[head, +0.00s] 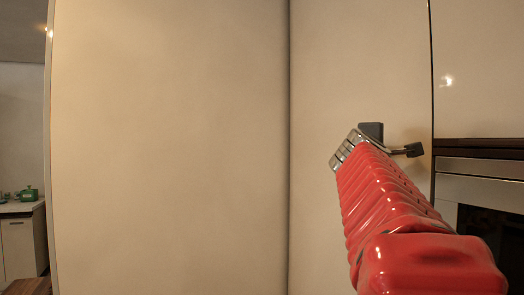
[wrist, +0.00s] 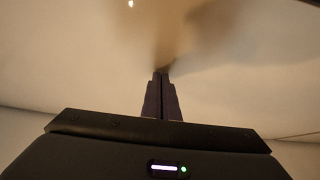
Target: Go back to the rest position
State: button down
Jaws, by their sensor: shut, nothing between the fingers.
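My red arm reaches forward from the lower right in the head view, with its silver wrist end in front of the tall pale panels. In the wrist view, my gripper (wrist: 161,78) is shut, its two dark fingers together with nothing between them. The fingertips point at a plain pale surface, with a soft shadow just beyond them. I cannot tell whether they touch it. In the head view the fingers are largely hidden behind the wrist.
Tall pale cabinet panels (head: 170,150) fill most of the head view. A built-in oven (head: 485,190) stands at the right, close to my arm. At the far left, a counter (head: 20,207) holds a green pot (head: 29,194), with an opening beside the panels.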

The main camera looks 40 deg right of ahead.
jog(key=shift+s+r, duration=0.4)
jog(key=shift+s, duration=0.25)
jog(key=shift+w, duration=0.1)
jog(key=w+a+f+m+t+y, duration=0.1)
jog(key=w+a+f+m+y, duration=0.2)
jog(key=a+f, duration=0.9)
jog(key=w+a+f+t+y, duration=0.1)
jog(key=w+a+f+y, duration=0.4)
jog(key=a+f, duration=0.7)
jog(key=s+a+f+g+y, duration=0.1)
jog(key=s+a+f+y, duration=0.3)
jog(key=a+f, duration=0.8)
jog(key=s+a+f+m+g+y, duration=0.1)
jog(key=s+a+f+y, duration=0.3)
jog(key=s+a+f, duration=0.4)
jog(key=a+f+g, duration=0.1)
jog(key=a+f, duration=0.2)
jog(key=a, duration=0.2)
jog(key=shift+s+a+f+m+g+y, duration=0.15)
jog(key=shift+s+f+m+g+y, duration=0.15)
jog(key=shift+s+f+y, duration=0.1)
